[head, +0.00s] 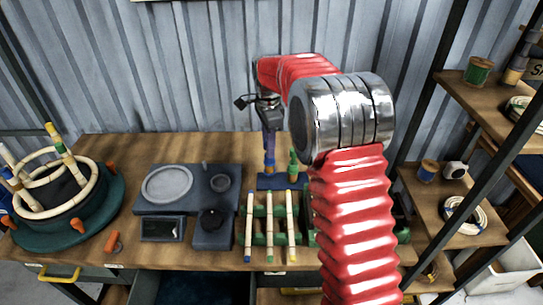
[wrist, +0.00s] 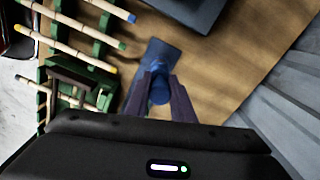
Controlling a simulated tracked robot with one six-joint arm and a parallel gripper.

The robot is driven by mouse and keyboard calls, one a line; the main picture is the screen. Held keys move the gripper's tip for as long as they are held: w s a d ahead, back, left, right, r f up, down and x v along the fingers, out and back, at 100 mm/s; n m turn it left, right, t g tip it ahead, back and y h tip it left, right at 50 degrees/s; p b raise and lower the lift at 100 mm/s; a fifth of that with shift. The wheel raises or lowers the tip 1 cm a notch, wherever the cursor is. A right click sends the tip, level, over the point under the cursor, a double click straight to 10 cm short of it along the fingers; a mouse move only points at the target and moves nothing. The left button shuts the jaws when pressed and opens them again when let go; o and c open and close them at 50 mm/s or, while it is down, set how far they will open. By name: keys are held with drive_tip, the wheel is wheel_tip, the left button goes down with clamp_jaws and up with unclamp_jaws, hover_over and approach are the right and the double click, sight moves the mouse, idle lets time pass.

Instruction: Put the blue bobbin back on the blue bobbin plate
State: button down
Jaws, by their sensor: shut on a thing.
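My gripper (wrist: 160,98) is shut on the blue bobbin (wrist: 159,88), which shows between the two fingers in the wrist view. A flat blue plate (wrist: 157,52) lies just beyond and beneath it. In the head view my gripper (head: 269,135) points down above the blue bobbin plate (head: 268,183) at the back middle of the table. The blue bobbin (head: 270,163) appears upright over the left part of that plate. I cannot tell whether its lower end touches the plate. My fingers hide much of the bobbin.
A green bobbin (head: 293,166) stands close on the right. A green rack (head: 262,225) with several pale rods lies in front. A dark station (head: 150,203) with a round dish is at the left.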

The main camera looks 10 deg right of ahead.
sight(269, 161)
drive_tip(key=shift+f, duration=0.15)
drive_tip(key=shift+f, duration=1.8)
drive_tip(key=c, duration=1.5)
unclamp_jaws()
drive_tip(key=shift+f, duration=0.1)
wheel_tip(269, 161, up, 12)
drive_tip(key=shift+f, duration=0.1)
drive_tip(key=shift+r, duration=0.25)
drive_tip(key=shift+s, duration=0.1)
